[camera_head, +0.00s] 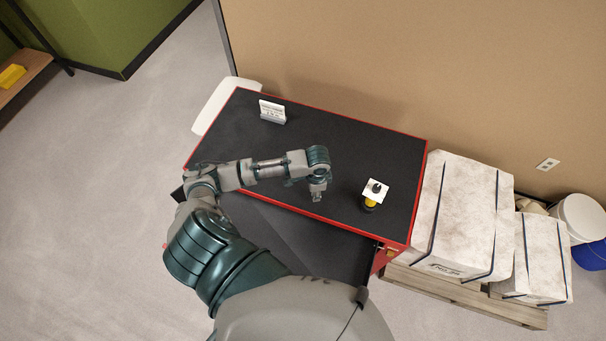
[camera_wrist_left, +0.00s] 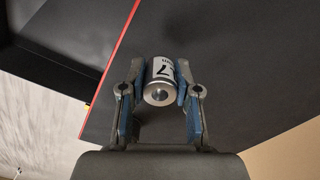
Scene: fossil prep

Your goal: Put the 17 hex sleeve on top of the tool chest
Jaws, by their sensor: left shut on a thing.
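The red tool chest (camera_head: 340,152) has a black top, which fills much of the left wrist view (camera_wrist_left: 245,70). My left gripper (camera_head: 317,196) is over the chest near its front red edge, pointing down. In the left wrist view my left gripper (camera_wrist_left: 160,88) is shut on a small metal cylinder with a white label, the hex sleeve (camera_wrist_left: 159,92). A "7" shows on the label; the rest is partly hidden by the fingers. I cannot tell whether the sleeve touches the top. My right gripper is not in view.
A white sign (camera_head: 271,111) stands at the back left of the chest top. A yellow and black item with a white card (camera_head: 373,192) stands at the right. An open drawer (camera_head: 310,238) juts out in front. Strapped white blocks (camera_head: 460,215) sit on a pallet to the right.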

